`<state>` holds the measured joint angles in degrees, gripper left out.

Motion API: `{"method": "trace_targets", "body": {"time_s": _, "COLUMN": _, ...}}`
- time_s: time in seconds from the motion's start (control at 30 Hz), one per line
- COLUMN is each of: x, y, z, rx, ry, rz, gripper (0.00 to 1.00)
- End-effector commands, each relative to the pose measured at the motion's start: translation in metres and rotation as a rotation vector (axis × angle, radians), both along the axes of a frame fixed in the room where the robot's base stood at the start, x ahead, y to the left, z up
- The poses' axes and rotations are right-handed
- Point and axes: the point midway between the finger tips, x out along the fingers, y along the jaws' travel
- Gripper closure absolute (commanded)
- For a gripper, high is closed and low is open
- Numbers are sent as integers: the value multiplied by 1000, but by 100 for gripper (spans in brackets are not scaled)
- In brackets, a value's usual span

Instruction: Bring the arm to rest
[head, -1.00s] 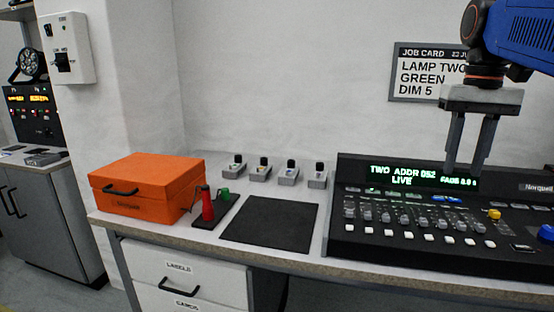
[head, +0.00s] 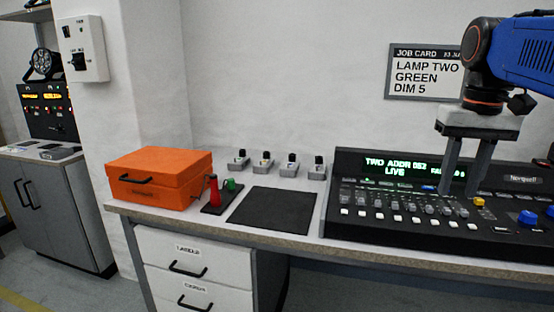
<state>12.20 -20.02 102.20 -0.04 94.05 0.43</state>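My gripper (head: 466,192) hangs from the blue arm at the right of the head view, fingers pointing down. Its two grey fingers are apart with nothing between them. They show in front of the black lighting console (head: 420,239); I cannot tell the exact gap to it. The fingers hide part of the console's display (head: 395,168), which reads "TWO ADDR 052 LIVE" in green. A job card (head: 418,78) on the wall reads "LAMP TWO GREEN DIM 5".
An orange case (head: 157,178), a small stand with red and green items (head: 214,191), a black mat (head: 272,211) and several small grey holders (head: 289,168) are on the bench. Drawers (head: 197,257) are below. A wall switch box (head: 82,48) and lamp (head: 43,64) are left.

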Motion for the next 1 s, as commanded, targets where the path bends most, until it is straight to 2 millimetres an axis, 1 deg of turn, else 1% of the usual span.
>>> {"method": "trace_targets", "body": {"time_s": 0.17, "x": -15, "y": 13, "z": -29, "rx": -9, "ry": -44, "rz": 30, "gripper": 67}}
{"method": "trace_targets", "body": {"time_s": 0.27, "x": -25, "y": 22, "z": -53, "rx": -15, "ry": -77, "rz": 53, "gripper": 67}}
{"method": "trace_targets", "body": {"time_s": 0.37, "x": -41, "y": 33, "z": -85, "rx": -22, "ry": -123, "rz": 85, "gripper": 67}}
{"method": "trace_targets", "body": {"time_s": 0.4, "x": -47, "y": 38, "z": -100, "rx": -25, "ry": -144, "rz": 98, "gripper": 67}}
{"method": "trace_targets", "body": {"time_s": 0.47, "x": -57, "y": 44, "z": -123, "rx": -29, "ry": -175, "rz": 118, "gripper": 67}}
{"method": "trace_targets", "body": {"time_s": 0.5, "x": -65, "y": 49, "z": -138, "rx": -31, "ry": -195, "rz": 131, "gripper": 67}}
{"method": "trace_targets", "body": {"time_s": 0.57, "x": -74, "y": 54, "z": -161, "rx": -33, "ry": -227, "rz": 151, "gripper": 67}}
{"method": "trace_targets", "body": {"time_s": 0.6, "x": -81, "y": 58, "z": -176, "rx": -35, "ry": -246, "rz": 163, "gripper": 67}}
{"method": "trace_targets", "body": {"time_s": 0.7, "x": -95, "y": 64, "z": -208, "rx": -37, "ry": -289, "rz": 188, "gripper": 67}}
{"method": "trace_targets", "body": {"time_s": 0.8, "x": -105, "y": 69, "z": -232, "rx": -39, "ry": -320, "rz": 208, "gripper": 67}}
{"method": "trace_targets", "body": {"time_s": 0.83, "x": -107, "y": 70, "z": -237, "rx": -38, "ry": -327, "rz": 212, "gripper": 67}}
{"method": "trace_targets", "body": {"time_s": 0.9, "x": -110, "y": 71, "z": -246, "rx": -39, "ry": -339, "rz": 218, "gripper": 67}}
{"method": "trace_targets", "body": {"time_s": 1.0, "x": -112, "y": 72, "z": -252, "rx": -40, "ry": -348, "rz": 222, "gripper": 67}}
